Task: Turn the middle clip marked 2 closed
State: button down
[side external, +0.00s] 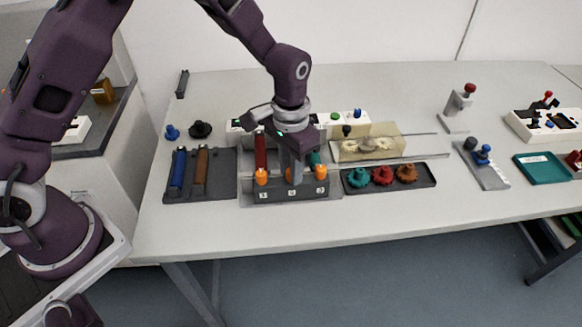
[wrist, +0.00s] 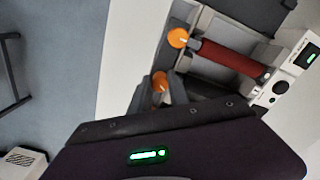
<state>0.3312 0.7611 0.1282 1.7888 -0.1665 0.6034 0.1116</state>
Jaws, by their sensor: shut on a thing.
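The dark clip block (side external: 277,195) on the printer carries white number labels along its front. Its left orange clip (side external: 261,177) and right orange clip (side external: 320,174) show plainly. My gripper (side external: 294,180) points down at the middle position, above label 2, and its fingers hide the middle clip from the side. In the wrist view my gripper (wrist: 162,88) is shut on the orange middle clip (wrist: 159,79), which shows partly between the fingers. Another orange clip (wrist: 178,38) stands free beside it. The exact angle of the middle clip cannot be told.
A red roller (side external: 261,151) lies behind the left clip. A dark tray (side external: 222,168) with blue and brown rollers is at left. A tray (side external: 429,181) with teal, red and brown gears is at right. The front table strip is clear.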

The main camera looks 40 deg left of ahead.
jog(key=n, duration=0.5)
jog(key=shift+d+n, duration=0.1)
jog(key=shift+n, duration=0.3)
jog(key=shift+w, duration=0.1)
dwell(0.3)
jog(key=c, duration=1.3)
grip_release()
jog(key=shift+o, duration=0.2)
notch_tip(320, 180, up, 7)
jog(key=shift+r, duration=0.1)
